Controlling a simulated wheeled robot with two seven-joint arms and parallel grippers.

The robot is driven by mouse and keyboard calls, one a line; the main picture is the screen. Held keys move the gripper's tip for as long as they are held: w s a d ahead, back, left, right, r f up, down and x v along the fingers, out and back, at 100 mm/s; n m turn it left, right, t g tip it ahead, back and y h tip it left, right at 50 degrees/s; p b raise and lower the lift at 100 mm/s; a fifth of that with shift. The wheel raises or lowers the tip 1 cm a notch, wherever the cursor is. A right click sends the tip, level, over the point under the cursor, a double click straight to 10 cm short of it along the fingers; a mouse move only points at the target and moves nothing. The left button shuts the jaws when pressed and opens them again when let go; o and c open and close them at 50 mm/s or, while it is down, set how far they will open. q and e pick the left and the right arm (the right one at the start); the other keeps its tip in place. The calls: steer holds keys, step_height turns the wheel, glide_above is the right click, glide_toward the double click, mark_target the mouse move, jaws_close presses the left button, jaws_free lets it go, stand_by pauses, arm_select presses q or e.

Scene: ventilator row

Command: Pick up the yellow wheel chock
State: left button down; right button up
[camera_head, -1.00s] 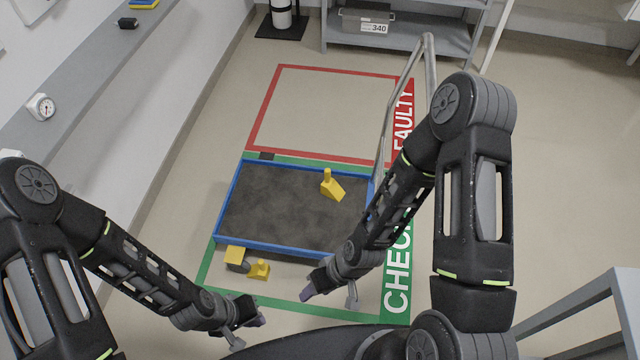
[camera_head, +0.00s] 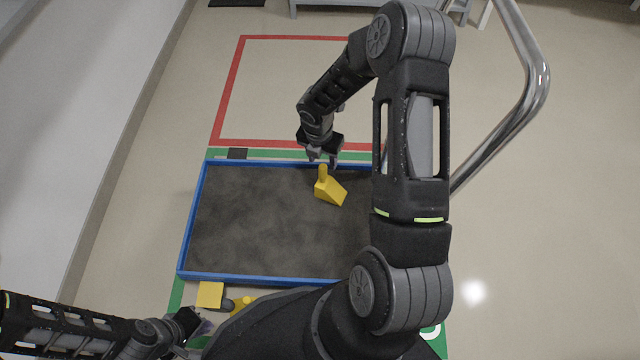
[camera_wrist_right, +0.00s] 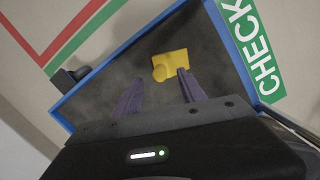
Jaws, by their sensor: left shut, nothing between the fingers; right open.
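A yellow wheel chock (camera_head: 330,190) with an upright knob sits on the dark bed of a blue-rimmed platform (camera_head: 260,279). It also shows in the right wrist view (camera_wrist_right: 172,64), just beyond the fingertips. My right gripper (camera_head: 323,160) is open, close to the knob on its far side in the head view. In the right wrist view its two purple fingers (camera_wrist_right: 160,90) are spread, with nothing between them. My left gripper (camera_head: 198,326) is shut and empty at the lower left, near another yellow chock (camera_head: 243,304), which my body partly hides.
A yellow block (camera_head: 210,294) with a dark round part lies in front of the platform. A bent metal handle (camera_head: 530,90) rises at the right. A red-outlined floor area (camera_head: 228,90) behind the platform is bare. A wall runs along the left.

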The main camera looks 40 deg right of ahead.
mark_target(323, 172)
steer(key=shift+w+d+f+b, duration=0.1)
steer(key=shift+f+b, duration=0.45)
steer(key=shift+f, duration=0.75)
steer(key=f+b, duration=0.2)
steer(key=f, duration=0.2)
steer(key=shift+d+f+b, duration=0.15)
steer(key=shift+d+b, duration=0.05)
steer(key=shift+b, duration=0.15)
steer(key=shift+w+d+f, duration=0.1)
steer(key=shift+w+f, duration=0.05)
steer(key=shift+f, duration=0.35)
jaws_close()
